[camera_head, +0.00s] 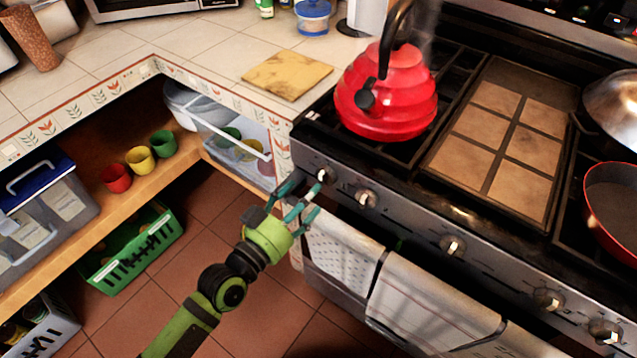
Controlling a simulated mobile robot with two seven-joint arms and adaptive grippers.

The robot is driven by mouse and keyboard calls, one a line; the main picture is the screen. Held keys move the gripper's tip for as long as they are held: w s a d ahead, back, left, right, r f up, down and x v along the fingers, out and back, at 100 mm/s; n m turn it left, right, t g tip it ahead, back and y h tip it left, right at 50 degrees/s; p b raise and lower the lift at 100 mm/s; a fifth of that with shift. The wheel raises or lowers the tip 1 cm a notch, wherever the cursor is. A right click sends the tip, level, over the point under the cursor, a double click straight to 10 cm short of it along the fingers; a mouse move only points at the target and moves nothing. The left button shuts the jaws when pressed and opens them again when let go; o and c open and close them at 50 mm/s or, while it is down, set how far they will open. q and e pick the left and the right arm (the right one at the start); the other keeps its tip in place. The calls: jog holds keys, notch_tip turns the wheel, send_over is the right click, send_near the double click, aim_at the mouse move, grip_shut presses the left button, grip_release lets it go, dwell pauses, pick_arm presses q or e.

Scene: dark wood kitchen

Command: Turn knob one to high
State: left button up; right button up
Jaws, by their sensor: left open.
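The stove's front panel carries a row of several knobs. Knob one (326,175) is the leftmost, close to the panel's left end. The second knob (366,199) sits just to its right. My left gripper (304,199) is open, with teal fingers, in front of the panel's left end. Its fingertips are at or very near knob one, just below and left of it in the picture. I cannot tell whether they touch it. My right gripper is not in view.
A red kettle (385,98) steams on the left burner. Towels (340,250) hang on the oven handle below the knobs. A red pan (612,205) stands at the right. Open shelves with cups (140,160) and a green crate (132,250) are at the left.

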aim_at(320, 182)
pick_arm(q)
jog(key=x, duration=0.5)
jog(key=shift+w+d, duration=0.1)
jog(key=shift+w, duration=0.05)
jog(key=c, duration=1.1)
